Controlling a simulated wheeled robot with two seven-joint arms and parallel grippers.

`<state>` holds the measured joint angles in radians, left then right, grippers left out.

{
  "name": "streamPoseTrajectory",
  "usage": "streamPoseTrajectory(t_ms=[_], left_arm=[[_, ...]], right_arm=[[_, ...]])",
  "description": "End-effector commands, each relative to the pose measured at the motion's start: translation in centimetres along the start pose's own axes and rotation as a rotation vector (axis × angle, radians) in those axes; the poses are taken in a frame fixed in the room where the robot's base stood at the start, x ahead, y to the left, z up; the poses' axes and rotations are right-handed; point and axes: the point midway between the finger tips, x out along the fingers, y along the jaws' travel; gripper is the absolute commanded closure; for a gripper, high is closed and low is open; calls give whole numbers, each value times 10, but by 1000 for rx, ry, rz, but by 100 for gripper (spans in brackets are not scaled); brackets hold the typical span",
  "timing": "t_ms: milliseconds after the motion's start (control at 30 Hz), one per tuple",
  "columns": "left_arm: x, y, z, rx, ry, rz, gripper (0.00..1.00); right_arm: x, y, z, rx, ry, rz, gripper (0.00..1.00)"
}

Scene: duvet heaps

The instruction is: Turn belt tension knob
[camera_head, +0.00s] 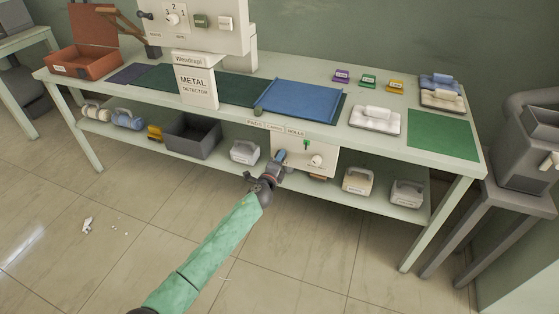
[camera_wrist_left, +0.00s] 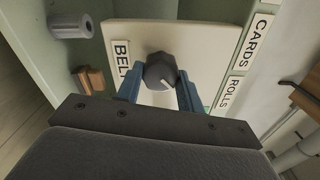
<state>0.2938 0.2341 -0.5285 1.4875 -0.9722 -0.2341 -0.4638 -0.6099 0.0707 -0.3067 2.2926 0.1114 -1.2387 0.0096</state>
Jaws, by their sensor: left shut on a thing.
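A dark grey faceted knob (camera_wrist_left: 160,71) with a pale pointer mark sits on a cream panel (camera_wrist_left: 205,38) in the left wrist view. A label starting "BELT" (camera_wrist_left: 122,57) is beside it, partly hidden by a finger. My left gripper (camera_wrist_left: 160,92) has its blue fingers on either side of the knob, shut on it. In the head view my left gripper (camera_head: 280,157) reaches the panel (camera_head: 327,158) under the table's front edge and hides the knob. My right gripper is not in view.
The panel also carries a pale dial (camera_head: 316,160) and a green part (camera_head: 306,145). A grey bin (camera_head: 192,137) and several handled blocks stand on the lower shelf. The floor in front is mostly clear.

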Motion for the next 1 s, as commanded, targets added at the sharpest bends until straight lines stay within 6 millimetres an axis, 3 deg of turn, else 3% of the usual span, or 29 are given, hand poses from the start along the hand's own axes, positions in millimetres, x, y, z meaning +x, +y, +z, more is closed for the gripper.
streamPoseTrajectory(t_ms=[67,100,200,567,1000], left_arm=[[-1,2,-2,-1,2,3,85],[-1,2,-2,-1,2,3,55],[-1,2,-1,-1,1,2,41],[-7,1,0,-1,1,1,41],[-67,2,-1,-1,1,2,41]], right_arm=[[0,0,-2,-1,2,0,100],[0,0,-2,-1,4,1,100],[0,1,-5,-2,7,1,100],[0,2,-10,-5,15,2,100],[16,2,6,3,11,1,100]])
